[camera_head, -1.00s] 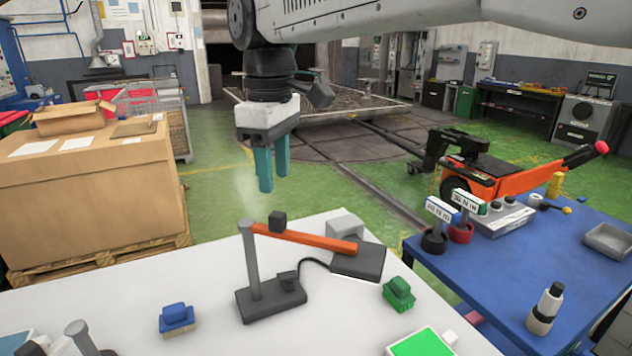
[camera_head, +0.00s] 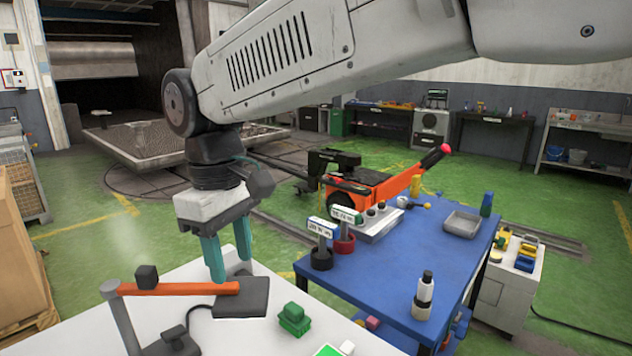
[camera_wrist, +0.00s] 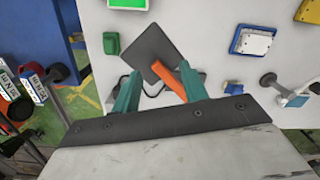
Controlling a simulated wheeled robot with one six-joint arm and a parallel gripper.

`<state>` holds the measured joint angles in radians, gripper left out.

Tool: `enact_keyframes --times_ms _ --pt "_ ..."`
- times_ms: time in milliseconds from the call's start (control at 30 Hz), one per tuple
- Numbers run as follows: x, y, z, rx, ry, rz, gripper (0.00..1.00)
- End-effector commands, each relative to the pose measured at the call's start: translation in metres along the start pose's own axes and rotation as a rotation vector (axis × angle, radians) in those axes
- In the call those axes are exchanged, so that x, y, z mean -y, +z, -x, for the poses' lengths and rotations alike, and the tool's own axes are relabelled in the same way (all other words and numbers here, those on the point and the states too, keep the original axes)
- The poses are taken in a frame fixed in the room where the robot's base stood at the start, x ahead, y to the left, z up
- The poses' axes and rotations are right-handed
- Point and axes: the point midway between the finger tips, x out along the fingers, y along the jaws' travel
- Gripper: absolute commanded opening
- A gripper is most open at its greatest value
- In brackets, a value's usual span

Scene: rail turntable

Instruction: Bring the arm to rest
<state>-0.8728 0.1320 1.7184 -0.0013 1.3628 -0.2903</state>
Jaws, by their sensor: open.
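My gripper (camera_head: 229,262) points down with its two teal fingers apart and nothing between them. In the head view it hangs over the back edge of the white table (camera_head: 262,338), near the end of an orange bar. The wrist view also shows my gripper (camera_wrist: 160,88) open, with the orange bar (camera_wrist: 187,80) and a dark grey plate (camera_wrist: 160,52) showing past its fingers. I cannot tell the exact height of the fingertips above the plate.
The orange bar (camera_head: 190,289) reaches from a grey post (camera_head: 122,318) to the dark plate (camera_head: 241,298). A green block (camera_head: 294,320) sits to the right. A blue table (camera_head: 395,262) holds signs, a bottle (camera_head: 423,297) and a tray (camera_head: 462,224).

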Motion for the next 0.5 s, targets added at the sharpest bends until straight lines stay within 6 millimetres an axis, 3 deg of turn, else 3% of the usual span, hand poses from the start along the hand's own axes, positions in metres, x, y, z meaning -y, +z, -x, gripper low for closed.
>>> enact_keyframes --times_ms 33,100,233,367,500 --pt "-0.014 0.031 -0.001 -0.003 -0.002 -0.078 0.44" --pt "-0.031 0.074 -0.007 -0.006 -0.006 -0.193 0.44" --pt "-0.051 0.161 -0.022 -0.018 -0.012 -0.415 0.44" --pt "-0.055 0.241 -0.042 -0.037 -0.014 -0.628 0.44" --pt "-0.045 0.317 -0.068 -0.066 -0.011 -0.839 0.44"
